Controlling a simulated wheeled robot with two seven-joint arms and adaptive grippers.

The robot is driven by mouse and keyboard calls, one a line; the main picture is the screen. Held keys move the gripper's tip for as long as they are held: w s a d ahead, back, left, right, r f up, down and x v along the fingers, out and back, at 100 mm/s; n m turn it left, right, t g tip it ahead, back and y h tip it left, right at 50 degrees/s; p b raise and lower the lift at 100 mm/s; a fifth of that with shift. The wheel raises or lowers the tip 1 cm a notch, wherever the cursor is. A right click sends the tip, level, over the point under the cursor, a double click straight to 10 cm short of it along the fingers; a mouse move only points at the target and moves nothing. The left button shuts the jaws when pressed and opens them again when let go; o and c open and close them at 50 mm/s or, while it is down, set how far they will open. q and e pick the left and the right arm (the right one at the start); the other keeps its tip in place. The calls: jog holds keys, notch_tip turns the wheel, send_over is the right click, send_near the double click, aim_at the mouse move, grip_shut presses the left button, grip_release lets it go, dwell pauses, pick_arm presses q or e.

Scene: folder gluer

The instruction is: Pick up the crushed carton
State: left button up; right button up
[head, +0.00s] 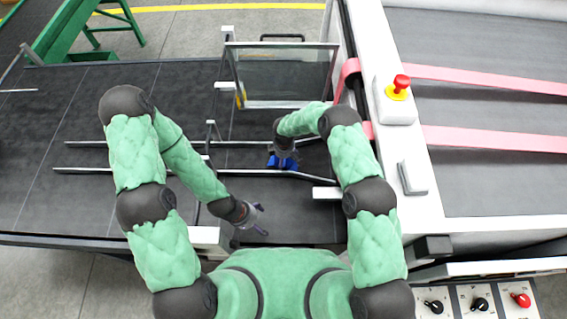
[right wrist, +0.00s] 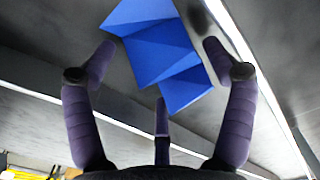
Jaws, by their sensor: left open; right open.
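The crushed carton (head: 284,162) is blue and lies on the dark belt between the two metal guide rails, partly hidden by my right gripper in the head view. In the right wrist view the carton (right wrist: 163,55) shows as folded blue panels just beyond and between the fingertips. My right gripper (head: 284,150) is open over the carton; its fingers (right wrist: 160,62) stand apart on either side of it, and I cannot tell whether any finger touches it. My left gripper (head: 258,220) is open and empty above the belt's near part, left of my body's middle.
Metal guide rails (head: 130,170) run along the dark belt (head: 60,120). A clear guard panel (head: 285,78) stands behind my right gripper. The white machine frame (head: 345,60) with a red emergency button (head: 402,82) is at right. The belt's left part is clear.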

jog(key=c, duration=0.7)
